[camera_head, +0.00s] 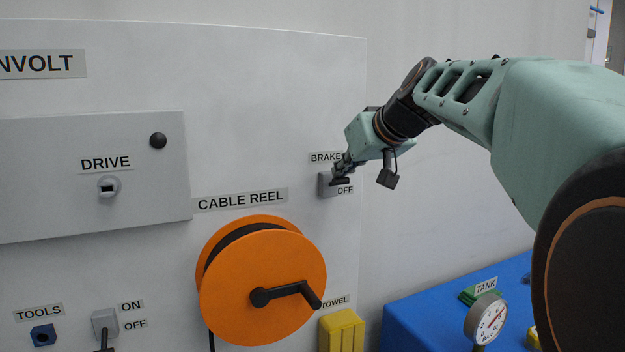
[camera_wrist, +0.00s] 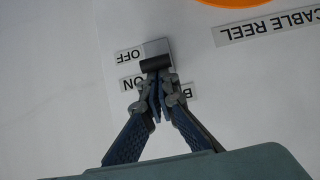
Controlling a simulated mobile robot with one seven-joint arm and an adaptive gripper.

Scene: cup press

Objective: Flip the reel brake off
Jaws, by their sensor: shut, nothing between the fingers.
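The brake switch is a small grey block (camera_head: 325,186) on the white wall panel, under the BRAKE label (camera_head: 325,157) and beside the OFF label (camera_head: 346,190). In the wrist view, turned upside down, its grey base (camera_wrist: 157,46) shows with a dark handle bar (camera_wrist: 157,64) lying across it. The OFF label (camera_wrist: 130,56) and ON label (camera_wrist: 132,83) are to its left there. My gripper (camera_head: 341,172) is at the switch, fingers shut and empty. In the wrist view, its fingertips (camera_wrist: 157,79) are right at the bar; I cannot tell whether they touch it. The head view hides the ON label.
The orange cable reel (camera_head: 263,287) with a black crank stands out from the panel, below left of the switch. A blue surface (camera_head: 430,315) with a gauge (camera_head: 487,320) is at lower right. The wall right of the switch is bare.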

